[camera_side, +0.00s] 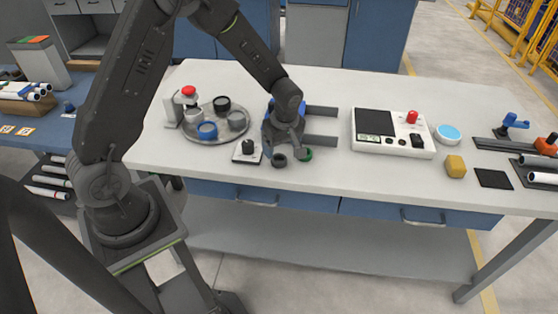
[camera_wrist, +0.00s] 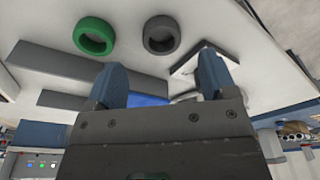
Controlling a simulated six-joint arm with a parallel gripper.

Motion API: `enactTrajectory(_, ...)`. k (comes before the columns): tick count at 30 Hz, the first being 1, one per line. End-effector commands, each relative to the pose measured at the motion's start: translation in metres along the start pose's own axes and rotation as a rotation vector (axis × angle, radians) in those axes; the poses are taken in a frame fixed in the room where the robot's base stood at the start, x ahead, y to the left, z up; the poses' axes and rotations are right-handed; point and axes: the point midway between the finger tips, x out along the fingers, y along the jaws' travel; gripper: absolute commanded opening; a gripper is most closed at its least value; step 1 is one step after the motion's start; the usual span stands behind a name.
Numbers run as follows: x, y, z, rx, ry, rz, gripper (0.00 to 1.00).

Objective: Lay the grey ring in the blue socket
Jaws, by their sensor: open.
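The dark grey ring (camera_side: 279,160) lies flat near the table's front edge, beside a green ring (camera_side: 305,154). In the wrist view the grey ring (camera_wrist: 162,34) is at the top, past my fingertips. My gripper (camera_side: 284,142) is above the table, behind the grey ring and right of the tray. In the wrist view my gripper (camera_wrist: 160,78) has its blue fingers apart, with no ring between them. A blue patch partly shows between them.
The tray also holds black, grey and pale cups. A white plate with a black knob (camera_side: 247,151) sits left of the grey ring. Two grey bars (camera_side: 320,141) lie right of my gripper. A white device with a red button (camera_side: 393,145) stands farther right.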

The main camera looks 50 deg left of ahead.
Motion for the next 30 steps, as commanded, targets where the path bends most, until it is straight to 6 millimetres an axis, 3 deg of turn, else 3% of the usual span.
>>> enactTrajectory(9,0.043,-0.002,0.0,0.001,-0.002,-0.002,0.78)
enactTrajectory(19,0.049,-0.002,0.0,0.001,-0.002,0.002,0.78)
enactTrajectory(30,0.049,-0.002,0.0,0.002,-0.002,0.001,0.42)
